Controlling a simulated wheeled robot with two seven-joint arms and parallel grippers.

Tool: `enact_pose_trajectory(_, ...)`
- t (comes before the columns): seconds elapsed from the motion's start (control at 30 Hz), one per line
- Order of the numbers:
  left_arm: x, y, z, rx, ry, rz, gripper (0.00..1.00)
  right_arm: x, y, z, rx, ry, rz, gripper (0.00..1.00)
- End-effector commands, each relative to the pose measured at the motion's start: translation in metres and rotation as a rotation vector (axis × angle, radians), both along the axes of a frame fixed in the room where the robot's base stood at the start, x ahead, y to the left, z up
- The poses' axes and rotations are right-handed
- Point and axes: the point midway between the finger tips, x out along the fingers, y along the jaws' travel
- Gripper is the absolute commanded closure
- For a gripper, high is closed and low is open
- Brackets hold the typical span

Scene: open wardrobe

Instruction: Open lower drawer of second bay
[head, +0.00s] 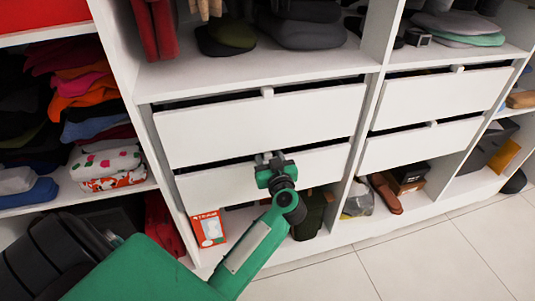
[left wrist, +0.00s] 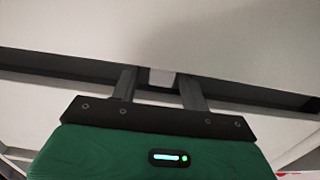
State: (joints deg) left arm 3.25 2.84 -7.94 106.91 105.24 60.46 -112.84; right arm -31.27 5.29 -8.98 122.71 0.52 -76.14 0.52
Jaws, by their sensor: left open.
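The lower drawer (head: 215,187) of the second bay is a white front under the upper drawer (head: 235,130). It looks shut, with a dark gap along its top edge. My left gripper (head: 268,157) is at the middle of that top edge and covers most of the handle there. In the left wrist view, the small white handle (left wrist: 161,77) shows in the dark gap. The open fingers of my left gripper (left wrist: 160,92) stand on either side of it. Whether they touch it I cannot tell. My right gripper is not in view.
An orange-and-white box (head: 209,229) and a dark bag (head: 309,214) stand in the compartment below the drawer. Folded clothes (head: 107,165) fill the bay at left. Another bay with two drawers (head: 420,145) is at right. The tiled floor (head: 400,260) in front is clear.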

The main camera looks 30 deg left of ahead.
Motion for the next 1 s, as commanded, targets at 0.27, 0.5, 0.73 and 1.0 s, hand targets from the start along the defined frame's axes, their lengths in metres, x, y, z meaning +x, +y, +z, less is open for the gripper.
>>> enact_pose_trajectory(0.27,0.0065,0.0081,0.0005,0.001,-0.001,0.0,0.55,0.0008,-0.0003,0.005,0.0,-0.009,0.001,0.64)
enact_pose_trajectory(0.5,0.0064,0.0077,0.0003,0.0,0.0,0.0,0.72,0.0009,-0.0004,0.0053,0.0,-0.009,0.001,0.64)
enact_pose_trajectory(0.73,0.0062,0.0076,0.0002,0.0,0.0,0.0,1.0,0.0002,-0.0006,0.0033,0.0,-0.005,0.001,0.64)
enact_pose_trajectory(1.0,0.0021,0.0062,0.0008,0.0,0.001,0.0,1.0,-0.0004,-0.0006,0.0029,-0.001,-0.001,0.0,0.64)
